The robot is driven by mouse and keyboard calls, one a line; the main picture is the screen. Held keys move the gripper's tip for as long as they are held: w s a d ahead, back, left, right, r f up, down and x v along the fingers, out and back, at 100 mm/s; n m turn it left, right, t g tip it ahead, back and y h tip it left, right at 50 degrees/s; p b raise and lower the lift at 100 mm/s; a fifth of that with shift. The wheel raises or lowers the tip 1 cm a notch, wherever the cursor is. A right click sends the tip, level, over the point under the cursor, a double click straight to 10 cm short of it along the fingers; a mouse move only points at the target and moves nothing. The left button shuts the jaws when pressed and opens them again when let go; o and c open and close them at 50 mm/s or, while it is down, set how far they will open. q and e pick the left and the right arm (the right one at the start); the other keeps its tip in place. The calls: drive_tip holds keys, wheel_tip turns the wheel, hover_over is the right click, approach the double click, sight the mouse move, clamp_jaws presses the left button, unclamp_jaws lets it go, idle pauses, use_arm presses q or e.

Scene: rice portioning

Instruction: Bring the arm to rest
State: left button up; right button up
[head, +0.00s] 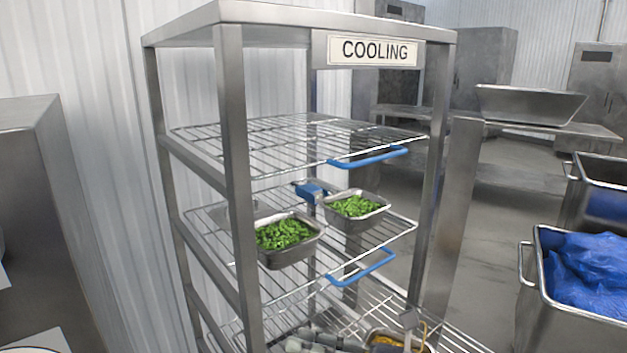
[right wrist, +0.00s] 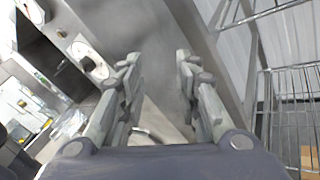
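My right gripper (right wrist: 160,75) is open in the right wrist view, its two fingers wide apart with nothing between them. The cooling rack (head: 232,150) is in the head view, and wire shelving (right wrist: 290,85) shows at the right of the right wrist view. Grey gripper-like parts show at the bottom edge of the head view, partly cut off; I cannot tell which arm they belong to. Two metal pans of green vegetables, one left (head: 290,257) and one right (head: 358,223), stand on a middle shelf. My left gripper is not clearly seen.
A pan with yellow-orange food (head: 385,347) is low in the rack, partly hidden. Blue shelf handles (head: 368,158) face front. Metal bins with blue lining (head: 590,270) stand at the right. Grey equipment (head: 40,220) stands at the left. Some floor shows between the rack and bins.

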wheel_tip(320, 180, up, 6)
drive_tip(key=w+d+m+t+y, duration=0.1)
drive_tip(key=d+m+t+y, duration=0.1)
drive_tip(key=m+t, duration=0.4)
drive_tip(key=w+d+m+t+h, duration=0.4)
drive_tip(key=d+m+t+h, duration=0.5)
drive_tip(key=m, duration=0.7)
drive_tip(key=s+d+f+m+g+h, duration=0.25)
drive_tip(key=d+f+m+h, duration=0.35)
drive_tip(key=f+m, duration=0.3)
drive_tip(key=s+d+f+m+g+h, duration=0.2)
drive_tip(key=d+f+m+g+h, duration=0.2)
drive_tip(key=d+f+m+h, duration=0.45)
drive_tip(key=s+a+f+m+g+y, duration=0.1)
drive_tip(key=s+a+f+g+y, duration=0.15)
drive_tip(key=s+f+g, duration=0.45)
drive_tip(key=s+a+f+m+g+y, duration=0.2)
drive_tip(key=s+f+g+y, duration=0.15)
drive_tip(key=s+f, duration=0.8)
drive_tip(key=s+f+g, duration=0.2)
drive_tip(key=s+f, duration=0.1)
drive_tip(key=f, duration=2.2)
drive_tip(key=s+d+f+h, duration=0.1)
drive_tip(key=s+d+f, duration=0.2)
drive_tip(key=s+f, duration=1.2)
drive_tip(key=shift+s+f+n+g, duration=0.3)
drive_tip(key=shift+s+n+g, duration=0.1)
drive_tip(key=shift+s, duration=0.55)
